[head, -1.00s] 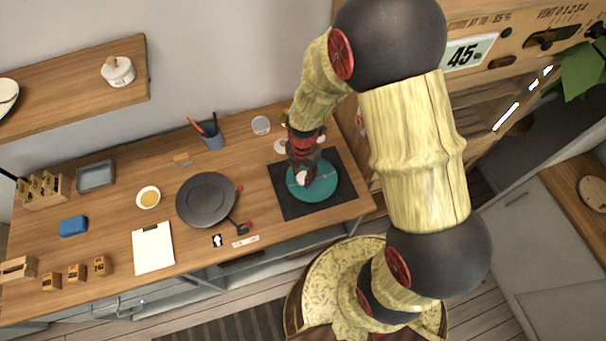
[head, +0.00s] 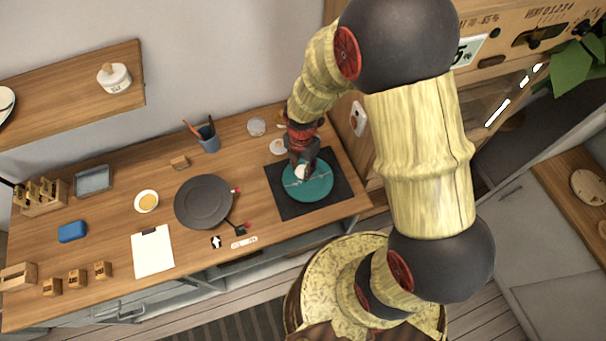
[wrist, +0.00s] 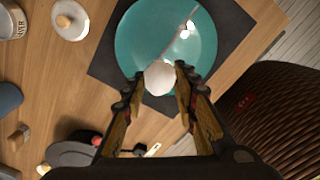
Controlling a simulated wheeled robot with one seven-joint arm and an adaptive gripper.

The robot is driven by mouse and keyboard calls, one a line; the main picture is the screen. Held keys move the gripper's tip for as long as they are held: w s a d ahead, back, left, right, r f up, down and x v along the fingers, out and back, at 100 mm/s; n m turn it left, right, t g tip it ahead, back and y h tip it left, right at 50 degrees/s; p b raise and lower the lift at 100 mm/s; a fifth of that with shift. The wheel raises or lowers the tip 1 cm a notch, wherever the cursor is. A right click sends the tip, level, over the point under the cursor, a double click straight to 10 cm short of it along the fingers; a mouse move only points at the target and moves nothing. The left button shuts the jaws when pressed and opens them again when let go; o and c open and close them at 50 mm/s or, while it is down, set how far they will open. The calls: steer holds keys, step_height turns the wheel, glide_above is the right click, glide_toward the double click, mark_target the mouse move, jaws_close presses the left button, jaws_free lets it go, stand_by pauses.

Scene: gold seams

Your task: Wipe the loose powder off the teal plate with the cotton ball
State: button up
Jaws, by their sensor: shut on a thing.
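The teal plate (head: 318,188) lies on a dark square mat (head: 285,208) at the right end of the counter; the plate also fills the top of the wrist view (wrist: 135,45). My gripper (head: 299,166) is over the plate's upper left part. In the wrist view my gripper (wrist: 159,75) is shut on the white cotton ball (wrist: 159,79), which sits between the fingertips. I cannot tell whether the ball touches the plate. A pale line crosses the plate, with small white spots (wrist: 185,33) on it; I cannot tell whether these are powder or glare.
A dark round pan (head: 204,202) stands left of the mat. A clear jar (head: 256,126) and a white lidded pot (wrist: 70,19) are behind the plate. A pen cup (head: 208,141), a yellow-filled bowl (head: 146,201) and a clipboard (head: 153,250) stand further left.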

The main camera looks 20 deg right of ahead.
mark_target(299, 182)
steer(key=shift+w+d+f+b, duration=0.1)
steer(key=shift+d+f+b, duration=0.3)
steer(key=shift+f+b, duration=0.35)
steer(key=shift+s+d+f+b, duration=0.1)
steer(key=shift+d+f+b, duration=0.25)
steer(key=shift+f+b, duration=0.4)
steer(key=shift+w+d+f+b, duration=0.1)
steer(key=shift+d+f+b, duration=0.35)
steer(key=shift+b, duration=0.45)
steer(key=shift+a, duration=0.15)
steer(key=shift+w+a+f, duration=0.15)
steer(key=shift+a+f, duration=0.1)
steer(key=shift+a, duration=0.55)
steer(key=shift+w+a+f, duration=0.15)
steer(key=shift+a+f, duration=0.05)
steer(key=shift+a, duration=0.55)
steer(key=shift+f+b, duration=0.65)
steer(key=shift+f, duration=0.15)
steer(key=shift+s, duration=0.2)
